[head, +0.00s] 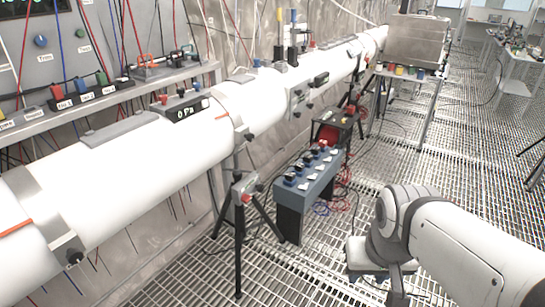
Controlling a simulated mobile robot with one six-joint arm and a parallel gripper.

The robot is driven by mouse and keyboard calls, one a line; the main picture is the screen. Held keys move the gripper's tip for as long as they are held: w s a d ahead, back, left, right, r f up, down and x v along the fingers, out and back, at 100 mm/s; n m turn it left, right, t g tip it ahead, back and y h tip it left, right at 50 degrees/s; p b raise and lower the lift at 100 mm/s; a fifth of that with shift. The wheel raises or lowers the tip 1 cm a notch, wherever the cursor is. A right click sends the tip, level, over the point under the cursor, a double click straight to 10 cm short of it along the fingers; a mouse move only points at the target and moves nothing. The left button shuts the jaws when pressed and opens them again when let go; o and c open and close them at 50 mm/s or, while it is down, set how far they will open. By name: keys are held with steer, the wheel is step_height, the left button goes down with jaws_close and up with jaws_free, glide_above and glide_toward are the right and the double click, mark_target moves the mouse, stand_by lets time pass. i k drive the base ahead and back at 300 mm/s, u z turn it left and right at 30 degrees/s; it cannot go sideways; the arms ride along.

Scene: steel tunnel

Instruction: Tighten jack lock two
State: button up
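A tripod jack (239,225) stands on the grating under the long white tube (150,165), left of centre. A small red knob (246,198) and a grey clamp show at its head. A second dark stand with a red part (350,109) shows farther along the tube. I cannot read a number on either, so I cannot tell which is jack lock two. My arm reaches in from the lower right. My gripper (397,292) seems to point down at the bottom edge, apart from the jacks; its fingers are not clear.
A blue-grey box with several switches (310,172) stands between the near jack and my arm, with red and blue cables beside it. A shelf (110,95) with switches runs behind the tube. Grating (455,150) is clear at right.

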mark_target(245, 198)
steer(key=u, duration=0.15)
steer(key=i, duration=1.2)
steer(key=u, duration=0.65)
